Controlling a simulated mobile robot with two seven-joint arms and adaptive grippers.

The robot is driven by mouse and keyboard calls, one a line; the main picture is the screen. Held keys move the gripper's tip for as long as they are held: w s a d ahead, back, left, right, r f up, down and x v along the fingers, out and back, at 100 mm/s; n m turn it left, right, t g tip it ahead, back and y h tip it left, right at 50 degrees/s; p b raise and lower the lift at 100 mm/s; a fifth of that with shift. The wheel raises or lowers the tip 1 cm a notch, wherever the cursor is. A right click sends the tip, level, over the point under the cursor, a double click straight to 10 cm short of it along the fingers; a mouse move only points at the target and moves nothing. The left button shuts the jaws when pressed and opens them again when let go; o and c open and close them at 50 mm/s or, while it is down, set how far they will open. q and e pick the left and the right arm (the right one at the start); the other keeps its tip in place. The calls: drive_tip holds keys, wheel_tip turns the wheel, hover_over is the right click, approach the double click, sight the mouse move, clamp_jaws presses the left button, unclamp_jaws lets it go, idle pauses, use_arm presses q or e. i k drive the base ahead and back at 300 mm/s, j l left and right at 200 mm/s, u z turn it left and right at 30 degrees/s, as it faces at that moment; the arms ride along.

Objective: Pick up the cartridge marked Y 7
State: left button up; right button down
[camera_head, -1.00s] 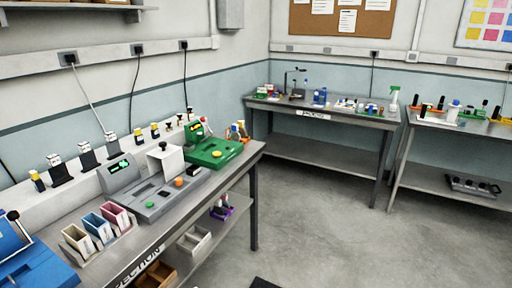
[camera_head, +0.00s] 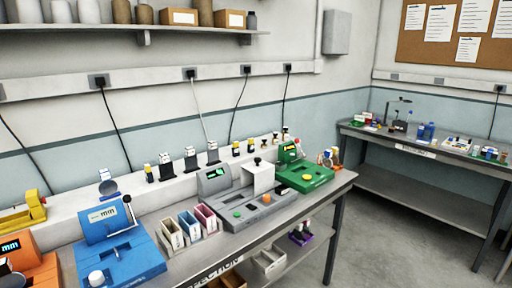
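No cartridge with a readable Y 7 mark shows; the labels are too small to read at this distance. Small yellow-and-black upright items (camera_head: 236,149) stand on the ledge behind the inspection bench (camera_head: 300,219). Several black stands with white tops (camera_head: 190,158) are in a row to their left. Three open bins, one cream (camera_head: 172,236), one blue (camera_head: 190,226) and one pink (camera_head: 206,219), stand on the bench and hold pale items. Neither of my grippers is in view.
A blue device (camera_head: 115,250) and an orange one (camera_head: 28,272) stand at the left. A grey device (camera_head: 240,200) and a green one (camera_head: 303,175) stand farther right. A second bench (camera_head: 405,190) is at the back right. The floor (camera_head: 385,255) between is clear.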

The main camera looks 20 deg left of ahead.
sight(251, 146)
drive_tip(key=i+l+u, duration=0.15)
drive_tip(key=u, duration=0.35)
drive_tip(key=i+l+u, duration=0.1)
drive_tip(key=l+u, duration=0.2)
drive_tip(key=u, duration=0.15)
drive_tip(key=i+l+u, duration=0.2)
drive_tip(key=l, duration=0.25)
drive_tip(key=l+u, duration=0.2)
drive_tip(key=l, duration=0.25)
drive_tip(key=i+l+u, duration=0.2)
drive_tip(key=l, duration=0.8)
drive_tip(key=l+u, duration=0.1)
drive_tip(key=l, duration=1.8)
